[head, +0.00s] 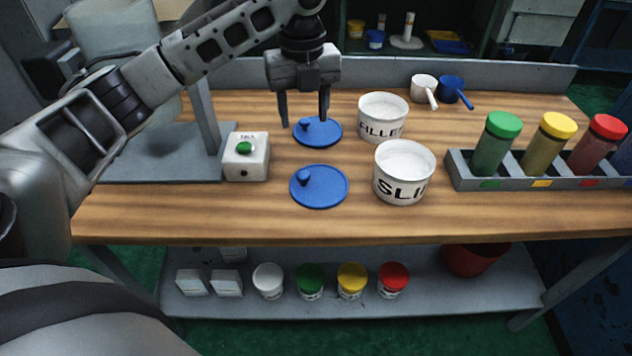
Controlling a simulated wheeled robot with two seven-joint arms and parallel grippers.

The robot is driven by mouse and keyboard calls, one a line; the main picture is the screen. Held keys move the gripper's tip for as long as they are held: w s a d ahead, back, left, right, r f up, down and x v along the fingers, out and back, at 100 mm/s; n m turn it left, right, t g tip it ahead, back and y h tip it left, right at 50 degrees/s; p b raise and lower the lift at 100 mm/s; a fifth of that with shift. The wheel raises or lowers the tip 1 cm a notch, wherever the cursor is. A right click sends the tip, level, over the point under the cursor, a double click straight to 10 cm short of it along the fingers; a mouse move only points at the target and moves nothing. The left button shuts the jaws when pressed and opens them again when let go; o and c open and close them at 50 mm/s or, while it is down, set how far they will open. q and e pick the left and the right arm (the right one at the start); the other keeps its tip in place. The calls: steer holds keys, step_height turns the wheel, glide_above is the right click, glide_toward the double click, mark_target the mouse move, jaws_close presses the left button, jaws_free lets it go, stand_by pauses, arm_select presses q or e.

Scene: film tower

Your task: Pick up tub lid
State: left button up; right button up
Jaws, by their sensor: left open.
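Two blue round lids with small knobs lie flat on the wooden table. The near tub lid (327,191) lies in front, left of the white tub marked SLI (404,172). The far tub lid (325,131) lies behind it, left of the white tub marked FILLER (382,117). Both tubs are uncovered and show white contents. My left gripper (304,124) points down at the far lid, its fingers spread and empty. One finger overlaps the far lid's back edge in the view; I cannot tell whether it touches. My right gripper is not in view.
A white box with a green button (246,156) stands left of the lids. A grey rack (540,170) with colour-capped bottles is at the right. White and blue scoops (454,91) lie at the back. Bare wood lies along the front edge.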

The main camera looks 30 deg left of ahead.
arm_select(q)
glide_above(303, 175)
steer(key=f, duration=1)
steer(key=shift+w+d, duration=0.15)
steer(key=shift+d, duration=0.1)
steer(key=shift+a+f, duration=0.15)
steer(key=shift+f, duration=1.2)
steer(key=shift+a+f, duration=0.1)
steer(key=shift+f, duration=1.2)
steer(key=c, duration=1.1)
